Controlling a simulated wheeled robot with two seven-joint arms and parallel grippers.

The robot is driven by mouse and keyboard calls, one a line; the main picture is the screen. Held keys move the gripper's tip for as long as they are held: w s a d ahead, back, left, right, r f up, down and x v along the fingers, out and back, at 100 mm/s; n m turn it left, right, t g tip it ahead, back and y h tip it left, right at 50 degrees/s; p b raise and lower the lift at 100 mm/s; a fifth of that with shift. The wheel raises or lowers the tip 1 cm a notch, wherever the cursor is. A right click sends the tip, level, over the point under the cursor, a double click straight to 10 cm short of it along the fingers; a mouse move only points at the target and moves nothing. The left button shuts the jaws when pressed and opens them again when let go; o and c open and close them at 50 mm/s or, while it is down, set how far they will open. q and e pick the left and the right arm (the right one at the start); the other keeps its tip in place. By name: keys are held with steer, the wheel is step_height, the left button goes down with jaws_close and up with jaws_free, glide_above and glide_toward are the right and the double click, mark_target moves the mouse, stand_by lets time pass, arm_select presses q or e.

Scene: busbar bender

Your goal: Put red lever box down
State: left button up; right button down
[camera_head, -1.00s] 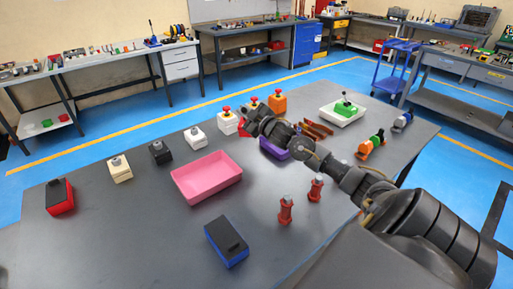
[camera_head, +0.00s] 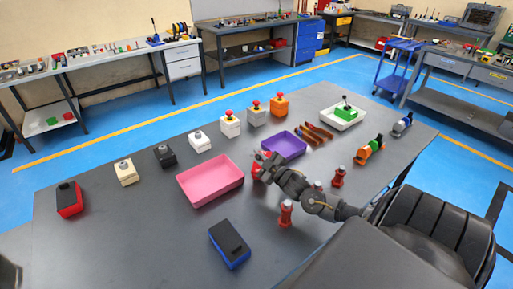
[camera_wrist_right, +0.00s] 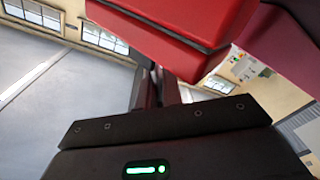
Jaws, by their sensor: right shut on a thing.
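My right gripper (camera_head: 263,166) is shut on the red lever box (camera_head: 256,171). Only a small red part shows in the head view, between the pink tray (camera_head: 183,195) and the purple tray (camera_head: 285,146). The lever is hidden. Whether the box touches the table is hard to tell. I do not see my left gripper; only a dark piece shows at the lower left corner of the head view.
A red box with a black top (camera_head: 69,199) and a blue one (camera_head: 229,244) stand on the table (camera_head: 130,240). Two red posts (camera_head: 286,213) stand by my right arm. Several button boxes line the back. A white tray holds a green lever box (camera_head: 344,112).

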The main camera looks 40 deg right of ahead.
steer(key=shift+w+f, duration=0.1)
steer(key=shift+f, duration=0.3)
steer(key=shift+f, duration=0.1)
steer(key=shift+f, duration=0.15)
steer(key=c, duration=1.3)
jaws_free()
steer(key=shift+c, duration=0.2)
